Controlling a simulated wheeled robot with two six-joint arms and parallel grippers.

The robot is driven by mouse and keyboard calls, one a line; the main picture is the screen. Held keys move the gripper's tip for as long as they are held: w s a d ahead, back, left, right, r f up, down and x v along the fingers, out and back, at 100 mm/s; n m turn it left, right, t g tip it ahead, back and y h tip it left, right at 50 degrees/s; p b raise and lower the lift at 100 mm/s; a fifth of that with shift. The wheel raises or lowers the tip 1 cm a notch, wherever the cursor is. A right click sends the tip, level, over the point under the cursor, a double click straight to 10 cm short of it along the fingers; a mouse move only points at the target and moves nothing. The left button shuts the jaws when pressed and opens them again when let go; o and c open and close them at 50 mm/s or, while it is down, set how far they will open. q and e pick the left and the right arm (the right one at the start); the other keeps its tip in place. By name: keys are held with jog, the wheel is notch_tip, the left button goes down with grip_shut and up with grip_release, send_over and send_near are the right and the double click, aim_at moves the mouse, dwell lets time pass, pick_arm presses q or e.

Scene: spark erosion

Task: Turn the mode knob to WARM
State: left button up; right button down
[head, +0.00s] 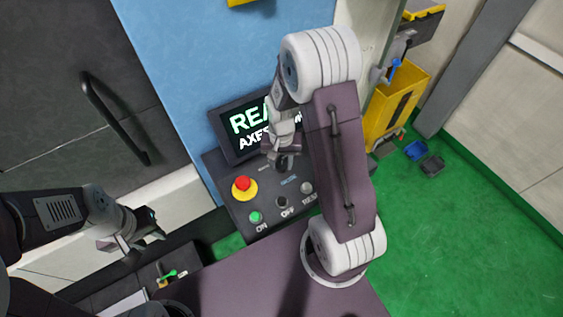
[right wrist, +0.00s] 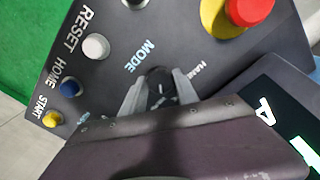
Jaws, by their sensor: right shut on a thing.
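The mode knob (right wrist: 160,82) is a dark round knob with a pale pointer line, on the dark control panel (head: 238,212). In the right wrist view it sits below the word MODE, with a HAND label to its right. The other position labels are hidden or too small to read. My right gripper (right wrist: 161,92) has a finger on each side of the knob and is shut on it. In the head view my right gripper (head: 283,158) covers most of the knob. My left gripper (head: 143,237) is empty and open, left of the panel.
A red emergency stop button (head: 242,184) on a yellow base, a green ON button (head: 256,217) and a black OFF button (head: 282,201) are on the panel. White RESET (right wrist: 96,46), blue HOME and yellow START buttons are nearby. A lit screen (head: 240,130) stands behind.

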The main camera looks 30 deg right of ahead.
aim_at(282, 164)
jog(key=shift+m, duration=0.4)
jog(key=c, duration=0.9)
grip_release()
jog(key=shift+w, duration=0.1)
jog(key=shift+r, duration=0.1)
notch_tip(282, 164, up, 9)
jog(key=shift+f+b, duration=0.1)
jog(key=shift+b, duration=0.7)
